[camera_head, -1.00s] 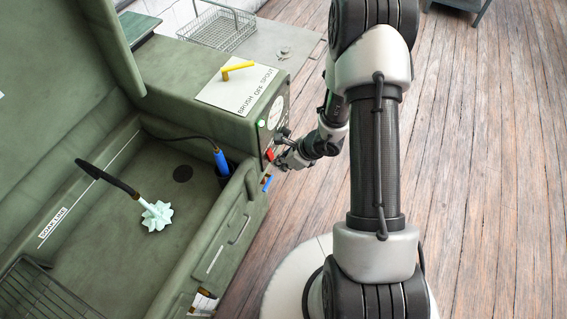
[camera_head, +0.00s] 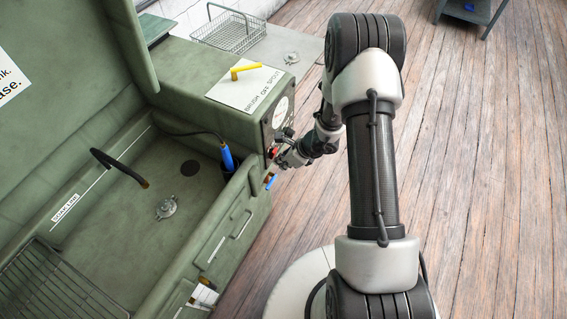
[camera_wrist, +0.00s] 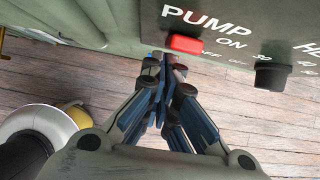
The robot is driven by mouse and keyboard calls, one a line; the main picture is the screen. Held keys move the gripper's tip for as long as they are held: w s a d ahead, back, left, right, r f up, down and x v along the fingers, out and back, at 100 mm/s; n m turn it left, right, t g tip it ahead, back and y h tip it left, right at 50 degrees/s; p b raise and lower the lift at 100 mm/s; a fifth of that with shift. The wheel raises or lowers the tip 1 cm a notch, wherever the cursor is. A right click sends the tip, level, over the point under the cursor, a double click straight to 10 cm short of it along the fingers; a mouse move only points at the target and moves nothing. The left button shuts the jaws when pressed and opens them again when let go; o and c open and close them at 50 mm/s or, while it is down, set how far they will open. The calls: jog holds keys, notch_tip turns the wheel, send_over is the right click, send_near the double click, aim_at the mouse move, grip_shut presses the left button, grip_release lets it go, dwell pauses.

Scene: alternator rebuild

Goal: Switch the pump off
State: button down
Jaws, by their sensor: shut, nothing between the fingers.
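The pump switch is a red rocker (camera_wrist: 185,44) under the word PUMP on the green panel in the wrist view. It also shows in part in the head view (camera_head: 273,152), on the washer's control panel. My gripper (camera_wrist: 165,62) is shut and empty, its fingertips just below the rocker; I cannot tell whether they touch it. In the head view my gripper (camera_head: 284,161) is at the panel. The spout (camera_head: 118,167) in the basin has no liquid coming from it. No green light shows on the panel.
A dark knob (camera_wrist: 272,73) is right of the switch. A yellow valve lever (camera_head: 245,70) is on top of the housing. A blue-handled brush (camera_head: 226,157) stands in a holder. A metal part (camera_head: 167,207) lies in the basin.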

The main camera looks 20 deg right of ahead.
jog(key=shift+r+p, duration=0.45)
jog(key=shift+r, duration=0.4)
